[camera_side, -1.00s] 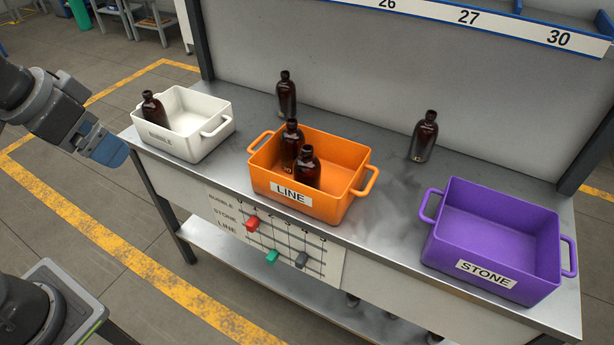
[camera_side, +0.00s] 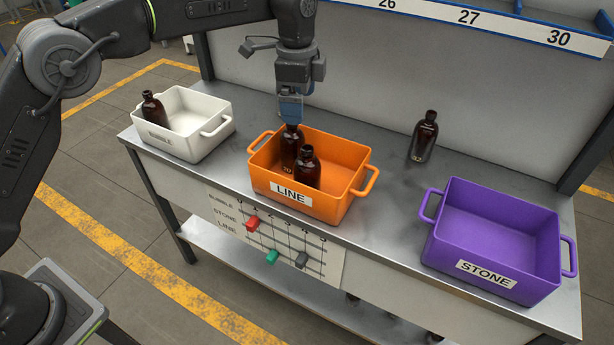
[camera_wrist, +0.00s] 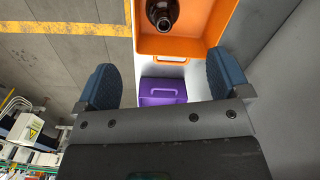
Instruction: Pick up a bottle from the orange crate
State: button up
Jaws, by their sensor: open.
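The orange crate (camera_side: 331,205), labelled LINE, stands mid-table with two dark amber bottles upright in it. The rear-left bottle (camera_side: 290,146) has its top right at my fingers; the front-right bottle (camera_side: 307,169) stands beside it. My gripper (camera_side: 291,118) points down at the rear-left bottle's neck; whether it touches is unclear. In the wrist view my gripper (camera_wrist: 165,75) shows two blue fingers wide apart with nothing between them. The orange crate (camera_wrist: 205,22) shows at the top there, with one bottle (camera_wrist: 162,14) seen from above, cut off by the edge.
A white crate (camera_side: 190,147) labelled BUBBLE, holding one bottle (camera_side: 152,108), stands left. A purple crate (camera_side: 490,225) labelled STONE stands empty at right. A loose bottle (camera_side: 424,137) stands near the back wall. The table between the orange and purple crates is clear.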

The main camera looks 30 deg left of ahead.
aim_at(308, 158)
jog(key=shift+m, duration=0.3)
jog(key=f, duration=0.5)
jog(key=d+f, duration=0.1)
jog(key=f, duration=0.4)
jog(key=w+f, duration=0.1)
jog(key=f, duration=0.4)
jog(key=shift+d+f, duration=0.15)
jog(key=shift+f, duration=0.1)
jog(key=shift+c, duration=0.2)
jog(key=c, duration=1.3)
